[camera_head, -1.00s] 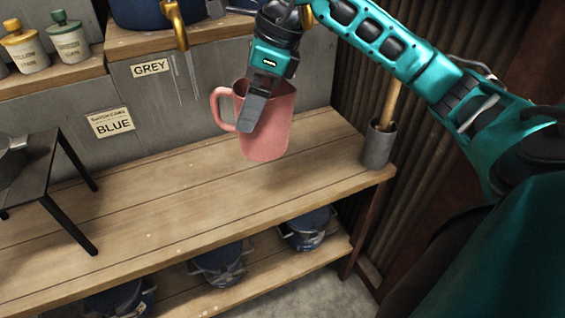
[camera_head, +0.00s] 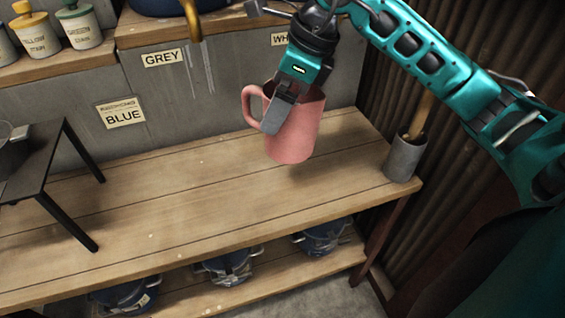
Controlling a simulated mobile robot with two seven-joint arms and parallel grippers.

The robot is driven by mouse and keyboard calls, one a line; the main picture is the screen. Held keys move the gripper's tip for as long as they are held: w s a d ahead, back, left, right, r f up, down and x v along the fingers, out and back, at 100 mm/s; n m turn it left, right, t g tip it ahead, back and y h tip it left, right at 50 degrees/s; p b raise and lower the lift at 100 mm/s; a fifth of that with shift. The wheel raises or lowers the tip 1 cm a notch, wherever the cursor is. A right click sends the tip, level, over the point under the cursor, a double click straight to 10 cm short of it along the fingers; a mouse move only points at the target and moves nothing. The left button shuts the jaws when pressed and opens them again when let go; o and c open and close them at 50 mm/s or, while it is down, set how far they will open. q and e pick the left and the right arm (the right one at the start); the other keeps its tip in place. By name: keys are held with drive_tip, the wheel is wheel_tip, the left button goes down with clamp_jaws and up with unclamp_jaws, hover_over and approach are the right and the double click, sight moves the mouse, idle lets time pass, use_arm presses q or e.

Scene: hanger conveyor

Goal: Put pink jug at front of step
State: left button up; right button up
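The pink jug (camera_head: 303,135) hangs upright in the air above the right part of the wooden bench, its handle to the left. My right gripper (camera_head: 276,120) comes down from above with a grey finger over the jug's near wall. It looks shut on the jug's wall at the rim; the other finger is hidden. The step at the back is the raised wooden shelf (camera_head: 150,35) with a grey front face carrying labels GREY and BLUE. My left gripper is not in view.
The wooden bench top (camera_head: 200,200) is clear in the middle. A black stand (camera_head: 60,170) is at left. A grey holder with a wooden handle (camera_head: 404,157) stands at the right end. Stain jars (camera_head: 80,25) and a gold tap (camera_head: 191,18) are at the back. Blue pots (camera_head: 225,265) sit on the lower shelf.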

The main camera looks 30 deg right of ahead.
wheel_tip(320, 180, down, 8)
drive_tip(key=shift+r+b, duration=0.1)
drive_tip(key=shift+b, duration=0.5)
drive_tip(key=shift+w+f+b, duration=0.1)
drive_tip(key=shift+f+b, duration=0.35)
drive_tip(key=shift+f, duration=2.25)
drive_tip(key=shift+f, duration=0.2)
drive_tip(key=o, duration=1.4)
